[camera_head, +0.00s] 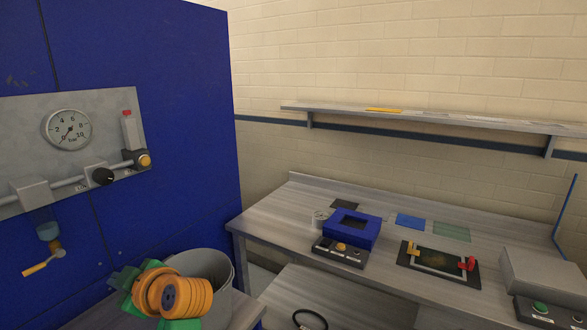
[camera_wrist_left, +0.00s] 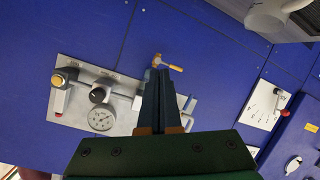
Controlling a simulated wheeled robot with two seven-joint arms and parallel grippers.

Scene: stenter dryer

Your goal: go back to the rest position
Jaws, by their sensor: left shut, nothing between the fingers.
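My left gripper (camera_head: 124,281) is low in the head view, in front of the blue machine, with my orange wrist covering part of it. In the left wrist view its dark fingers (camera_wrist_left: 162,75) are together and hold nothing. They point at the blue machine's panel, which carries a round gauge (camera_wrist_left: 101,118) and a black knob (camera_wrist_left: 98,94). The fingertips overlap the orange-handled valve (camera_wrist_left: 168,65) in that picture; I cannot tell the distance. My right gripper is in neither view.
The blue machine (camera_head: 190,110) fills the left. A grey bin (camera_head: 222,290) stands close behind my left wrist. A shelf (camera_head: 440,120) hangs above.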

